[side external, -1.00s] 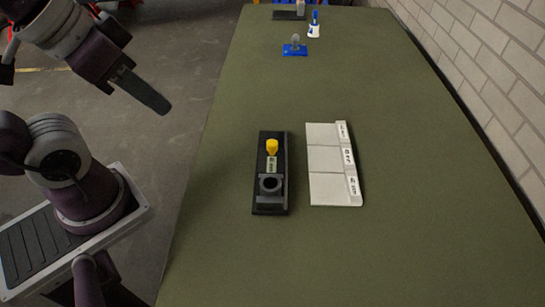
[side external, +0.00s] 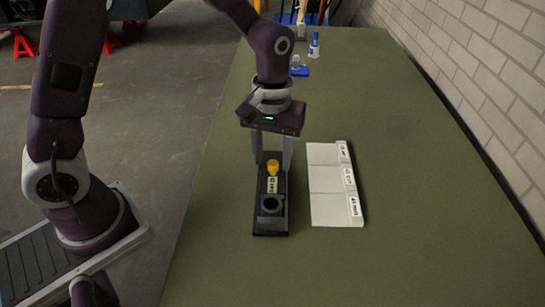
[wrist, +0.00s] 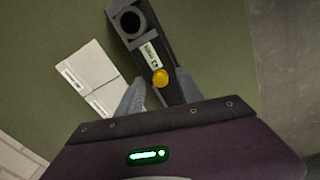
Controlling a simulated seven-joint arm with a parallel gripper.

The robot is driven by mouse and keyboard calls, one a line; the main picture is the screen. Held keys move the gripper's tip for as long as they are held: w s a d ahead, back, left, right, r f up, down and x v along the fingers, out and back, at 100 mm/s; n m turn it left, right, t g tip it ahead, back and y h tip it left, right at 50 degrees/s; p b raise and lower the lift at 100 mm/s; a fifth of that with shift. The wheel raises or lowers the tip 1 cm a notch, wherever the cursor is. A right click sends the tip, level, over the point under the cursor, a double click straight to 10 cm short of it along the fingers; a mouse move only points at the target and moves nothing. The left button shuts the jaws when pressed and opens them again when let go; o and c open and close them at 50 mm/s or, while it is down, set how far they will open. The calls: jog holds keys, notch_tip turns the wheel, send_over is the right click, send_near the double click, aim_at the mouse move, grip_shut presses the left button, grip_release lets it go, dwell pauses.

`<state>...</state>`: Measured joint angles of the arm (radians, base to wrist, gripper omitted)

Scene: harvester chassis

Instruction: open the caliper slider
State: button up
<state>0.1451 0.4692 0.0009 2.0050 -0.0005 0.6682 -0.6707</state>
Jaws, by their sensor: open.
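The caliper slider is a dark rectangular fixture (side external: 271,222) lying on the green table. It carries a yellow knob (side external: 273,168), a pale labelled strip (side external: 272,185) and a grey block with a round dark hole (side external: 270,204) at its near end. My gripper (side external: 273,160) is above the far end of the fixture, pointing down, its fingers apart on either side of the yellow knob. In the wrist view the yellow knob (wrist: 160,78) lies between the two open fingers (wrist: 163,92), with space around it. Whether the fingertips touch the fixture cannot be told.
A white three-section tray with labels (side external: 325,182) lies just right of the fixture. A blue-based item (side external: 297,70) and a blue-and-white bottle (side external: 314,46) stand farther back. A brick wall (side external: 480,80) runs along the right. The near table is clear.

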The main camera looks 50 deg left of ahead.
jog(key=shift+f, duration=0.45)
jog(key=shift+c, duration=0.2)
grip_shut()
dwell(0.9)
